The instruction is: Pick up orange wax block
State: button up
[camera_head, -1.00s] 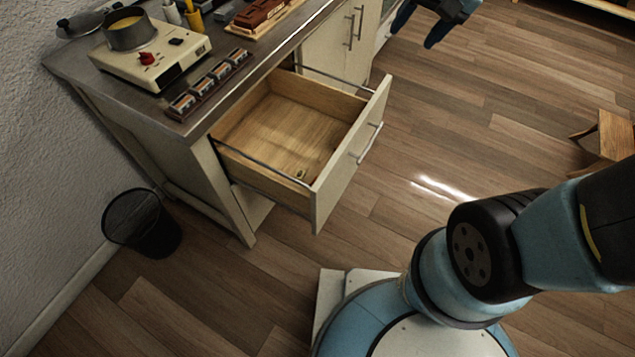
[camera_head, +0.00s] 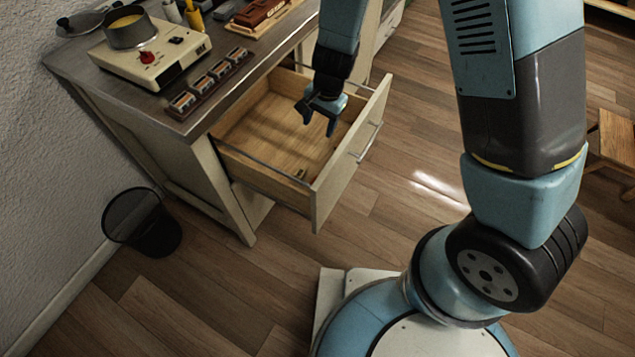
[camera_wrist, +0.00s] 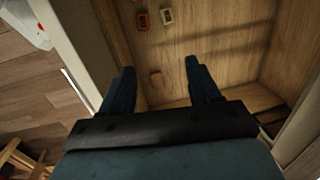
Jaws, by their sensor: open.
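My gripper (camera_head: 318,124) is open and empty, pointing down over the open drawer (camera_head: 262,128). I cannot make out the block in the head view, where my gripper covers part of the drawer.
The drawer front (camera_head: 352,150) and side walls enclose the space. A hot plate (camera_head: 165,62) with a pot (camera_head: 128,28) and a small rack (camera_head: 190,110) stand on the counter. A bin (camera_head: 143,222) stands below.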

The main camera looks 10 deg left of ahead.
jog(key=shift+m+h, duration=0.4)
jog(key=shift+h, duration=0.5)
jog(key=shift+s+a+f, duration=0.15)
jog(key=shift+s+f, duration=0.4)
jog(key=shift+f, duration=3.4)
jog(key=shift+s+a+f, duration=0.1)
jog(key=shift+s+f, duration=0.4)
jog(key=shift+f, duration=3.4)
jog(key=shift+s+a+f, duration=0.15)
jog(key=shift+s+f, duration=0.4)
jog(key=shift+f, duration=3.4)
jog(key=shift+c, duration=0.3)
jog(key=c, duration=1.1)
